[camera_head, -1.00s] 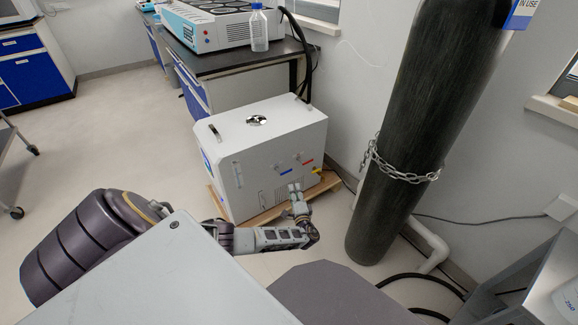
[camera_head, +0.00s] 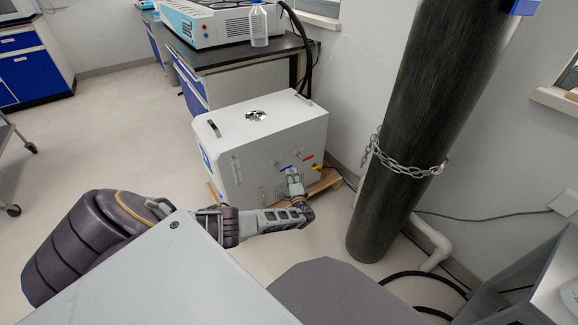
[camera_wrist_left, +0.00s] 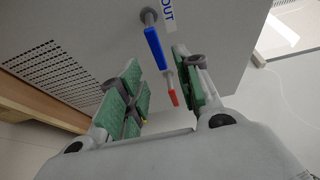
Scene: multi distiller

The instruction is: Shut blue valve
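The blue valve (camera_head: 285,168) is a small blue lever on the front of the white box (camera_head: 262,125). In the left wrist view the blue valve (camera_wrist_left: 155,48) hangs from a round grey stem beside an "OUT" label, slanting down to the right. My left gripper (camera_head: 292,176) is right at the box front, by the blue valve. In the left wrist view my left gripper (camera_wrist_left: 160,88) is open, its green-padded fingers apart. The blue lever lies ahead of the gap between them, nearer the right finger; contact cannot be told. My right gripper is not in view.
A red valve (camera_head: 307,158) and a yellow fitting (camera_head: 317,168) sit to the right on the same box. The box stands on a wooden pallet (camera_head: 327,182). A dark gas cylinder (camera_head: 405,130) with a chain stands to the right. Open floor lies to the left.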

